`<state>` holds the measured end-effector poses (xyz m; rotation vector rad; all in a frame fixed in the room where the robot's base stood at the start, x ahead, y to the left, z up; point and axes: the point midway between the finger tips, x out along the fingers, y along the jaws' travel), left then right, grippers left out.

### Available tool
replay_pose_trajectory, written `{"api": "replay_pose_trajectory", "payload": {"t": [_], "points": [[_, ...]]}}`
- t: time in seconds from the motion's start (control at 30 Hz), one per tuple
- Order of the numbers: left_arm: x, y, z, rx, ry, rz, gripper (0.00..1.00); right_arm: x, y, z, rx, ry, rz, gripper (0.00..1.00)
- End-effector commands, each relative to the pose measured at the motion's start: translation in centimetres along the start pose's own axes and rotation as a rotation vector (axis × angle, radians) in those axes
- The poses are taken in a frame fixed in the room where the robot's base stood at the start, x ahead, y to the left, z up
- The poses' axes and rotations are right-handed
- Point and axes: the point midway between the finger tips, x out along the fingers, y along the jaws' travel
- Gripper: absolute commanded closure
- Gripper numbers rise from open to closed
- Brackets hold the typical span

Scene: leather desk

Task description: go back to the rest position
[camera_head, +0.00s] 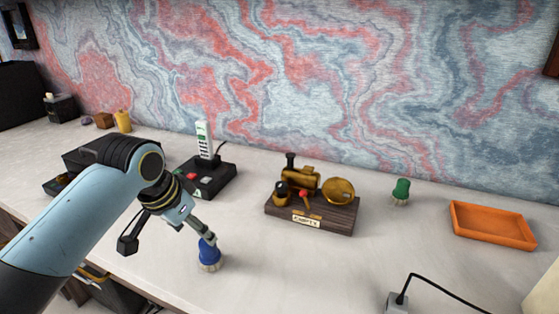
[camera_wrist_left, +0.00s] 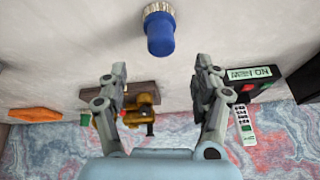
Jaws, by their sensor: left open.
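My left arm comes in from the left in the head view, and its gripper (camera_head: 204,230) points down at the desk. A blue-handled brush (camera_head: 209,252) stands upright on the desk by the fingertips. In the left wrist view the gripper (camera_wrist_left: 160,78) has its two fingers wide apart, with nothing between them. The blue brush (camera_wrist_left: 160,35) shows beyond the fingertips there, apart from both fingers. My right gripper is in neither view.
A brass model on a wooden base (camera_head: 312,214), a green brush (camera_head: 401,191) and an orange tray (camera_head: 493,226) stand to the right. A black device with a white handset (camera_head: 204,140) is behind the gripper. A cable and plug (camera_head: 397,302) lie at the front right.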

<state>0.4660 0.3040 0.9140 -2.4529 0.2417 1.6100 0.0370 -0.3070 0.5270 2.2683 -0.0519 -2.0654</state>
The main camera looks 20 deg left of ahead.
Motion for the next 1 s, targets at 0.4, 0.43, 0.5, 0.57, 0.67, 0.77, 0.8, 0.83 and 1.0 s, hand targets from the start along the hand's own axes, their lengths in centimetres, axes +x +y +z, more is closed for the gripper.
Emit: {"api": "replay_pose_trajectory", "payload": {"t": [0.4,0.43,0.5,0.57,0.67,0.77,0.8,0.83,1.0], "points": [[-4.4,5.2,9.9,-0.053,-0.057,-0.031,0.34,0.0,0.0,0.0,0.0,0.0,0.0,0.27],[-4.9,5.6,10.7,-0.06,-0.062,-0.034,0.34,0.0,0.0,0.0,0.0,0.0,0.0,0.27],[-6.2,6.3,12.3,-0.077,-0.07,-0.044,0.34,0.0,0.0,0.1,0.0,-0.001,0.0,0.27],[-7.3,6.9,13.6,-0.09,-0.077,-0.05,0.34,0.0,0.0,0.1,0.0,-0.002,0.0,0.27],[-9.0,7.6,15.4,-0.113,-0.088,-0.061,0.34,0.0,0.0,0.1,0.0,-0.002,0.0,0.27],[-10.7,8.1,16.9,-0.134,-0.097,-0.072,0.34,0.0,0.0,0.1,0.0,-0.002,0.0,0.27],[-11.3,8.3,17.4,-0.143,-0.101,-0.076,0.34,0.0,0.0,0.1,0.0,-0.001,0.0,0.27],[-11.8,8.5,17.9,-0.148,-0.103,-0.079,0.34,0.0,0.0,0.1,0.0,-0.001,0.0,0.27],[-9.6,8.5,19.1,-0.163,-0.119,-0.085,0.34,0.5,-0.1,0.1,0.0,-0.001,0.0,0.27]]}}
